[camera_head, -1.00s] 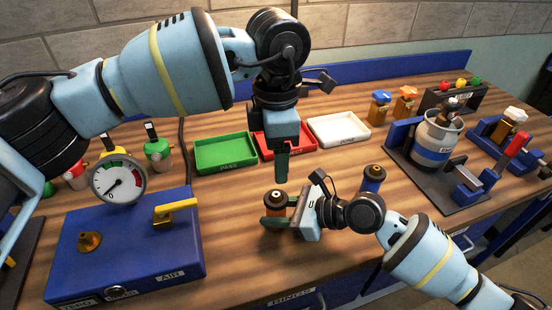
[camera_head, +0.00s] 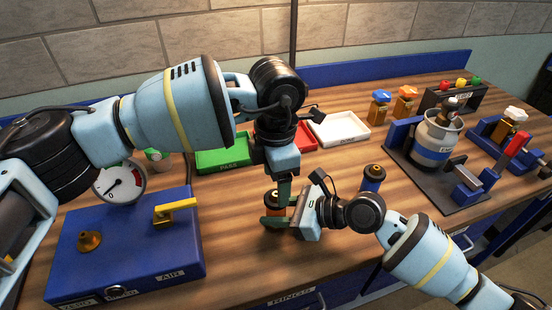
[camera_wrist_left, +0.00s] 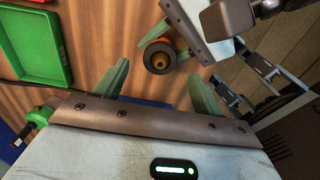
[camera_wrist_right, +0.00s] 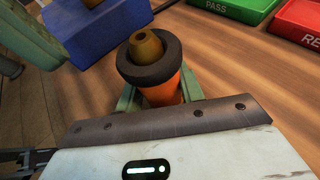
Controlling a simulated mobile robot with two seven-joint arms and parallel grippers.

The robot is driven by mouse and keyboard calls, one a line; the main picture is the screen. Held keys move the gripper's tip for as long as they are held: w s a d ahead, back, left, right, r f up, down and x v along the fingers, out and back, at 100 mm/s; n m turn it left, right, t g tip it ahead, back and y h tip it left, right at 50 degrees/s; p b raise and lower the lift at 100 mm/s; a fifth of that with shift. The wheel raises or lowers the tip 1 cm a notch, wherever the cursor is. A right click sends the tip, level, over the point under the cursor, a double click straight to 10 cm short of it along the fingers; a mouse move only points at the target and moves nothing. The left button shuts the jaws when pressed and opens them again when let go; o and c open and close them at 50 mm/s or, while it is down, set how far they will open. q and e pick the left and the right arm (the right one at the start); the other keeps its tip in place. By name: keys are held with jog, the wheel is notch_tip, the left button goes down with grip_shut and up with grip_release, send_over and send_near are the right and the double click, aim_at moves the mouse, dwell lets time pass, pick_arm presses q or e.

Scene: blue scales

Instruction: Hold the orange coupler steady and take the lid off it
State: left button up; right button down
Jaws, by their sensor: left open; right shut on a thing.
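The orange coupler (camera_wrist_right: 166,88) stands upright with a black ring-shaped top and a brass centre (camera_wrist_right: 146,46). My right gripper (camera_head: 276,222) is shut on its orange body from the side. In the head view the coupler (camera_head: 270,208) is partly covered by both grippers. My left gripper (camera_head: 284,196) points down just above it, open and empty. In the left wrist view the coupler top (camera_wrist_left: 160,57) lies just beyond the open fingers, apart from them. One left finger (camera_wrist_right: 30,40) shows at the upper left of the right wrist view.
A second coupler, blue (camera_head: 372,178), stands to the right. Green (camera_head: 222,165), red (camera_head: 304,138) and white (camera_head: 340,128) trays lie behind. A blue box with a gauge (camera_head: 125,250) is at the left. A clamp stand with a canister (camera_head: 437,140) is at the right.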

aim_at(276, 194)
pick_arm(q)
jog(key=shift+f, duration=1.95)
jog(key=c, duration=1.1)
jog(key=shift+r, duration=0.1)
jog(key=shift+c, duration=0.2)
jog(key=shift+r, duration=0.35)
jog(key=shift+r, duration=0.75)
jog(key=shift+r, duration=0.15)
